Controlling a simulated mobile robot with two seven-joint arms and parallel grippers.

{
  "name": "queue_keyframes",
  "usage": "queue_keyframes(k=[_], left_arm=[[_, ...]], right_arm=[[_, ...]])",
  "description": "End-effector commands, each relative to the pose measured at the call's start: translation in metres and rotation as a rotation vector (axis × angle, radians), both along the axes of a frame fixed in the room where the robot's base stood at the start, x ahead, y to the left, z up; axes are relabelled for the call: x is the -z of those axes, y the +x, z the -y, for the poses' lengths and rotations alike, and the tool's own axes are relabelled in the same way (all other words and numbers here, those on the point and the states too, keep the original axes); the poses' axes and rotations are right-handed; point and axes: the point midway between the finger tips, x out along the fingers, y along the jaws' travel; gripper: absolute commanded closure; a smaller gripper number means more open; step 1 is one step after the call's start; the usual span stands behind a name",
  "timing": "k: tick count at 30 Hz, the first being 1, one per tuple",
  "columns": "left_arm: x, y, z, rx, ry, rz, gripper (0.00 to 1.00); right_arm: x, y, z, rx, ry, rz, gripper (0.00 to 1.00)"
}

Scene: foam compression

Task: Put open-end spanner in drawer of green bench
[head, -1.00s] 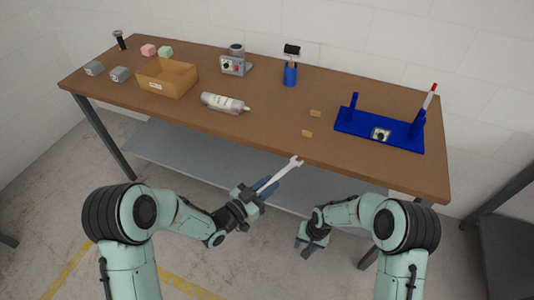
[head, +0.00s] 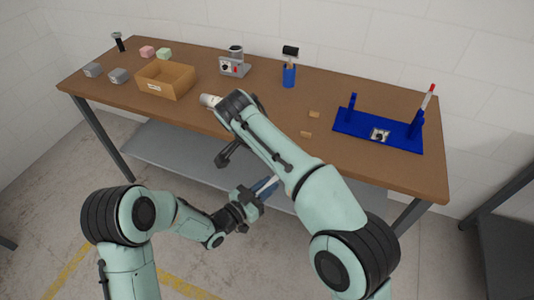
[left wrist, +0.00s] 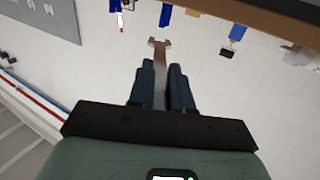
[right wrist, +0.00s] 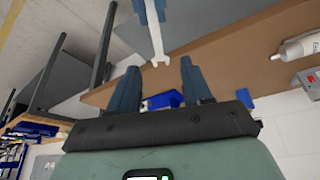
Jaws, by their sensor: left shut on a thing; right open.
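The open-end spanner (left wrist: 158,68) is clamped between the blue fingers of my left gripper (left wrist: 162,85), its jaw sticking out beyond the tips. In the head view, my left gripper (head: 264,190) is in front of the table, and my right arm covers most of the spanner (head: 265,184). In the right wrist view, the spanner's open jaw (right wrist: 158,60) points toward my right gripper (right wrist: 160,82), whose fingers are apart with nothing between the tips. My right gripper is mostly hidden in the head view. I cannot make out a green bench or its drawer.
A grey shelf (head: 160,148) lies below. Blue bins (right wrist: 12,152) show in the right wrist view.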

Motion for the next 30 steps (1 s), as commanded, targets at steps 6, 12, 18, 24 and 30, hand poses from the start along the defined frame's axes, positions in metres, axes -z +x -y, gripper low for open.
queue_keyframes(k=[6, 12, 18, 24, 30], left_arm=[[0.0, 0.0, 0.0, 0.0, -0.001, 0.001, 1.0], [0.0, 0.0, 0.0, 0.0, -0.001, 0.001, 1.0], [0.0, 0.0, 0.0, 0.0, -0.001, 0.001, 1.0], [0.0, 0.0, 0.0, 0.0, -0.001, 0.001, 1.0], [-0.001, 0.0, 0.0, 0.0, -0.001, 0.002, 1.0]], right_arm=[[0.027, 0.008, 0.007, 0.003, -0.002, -0.004, 0.51], [0.064, 0.02, 0.017, 0.003, -0.002, -0.004, 0.51], [0.093, 0.029, 0.024, 0.001, -0.002, -0.002, 0.51], [0.107, 0.034, 0.028, 0.001, 0.0, -0.001, 0.51], [0.109, 0.035, 0.028, 0.0, 0.001, -0.001, 0.51]])
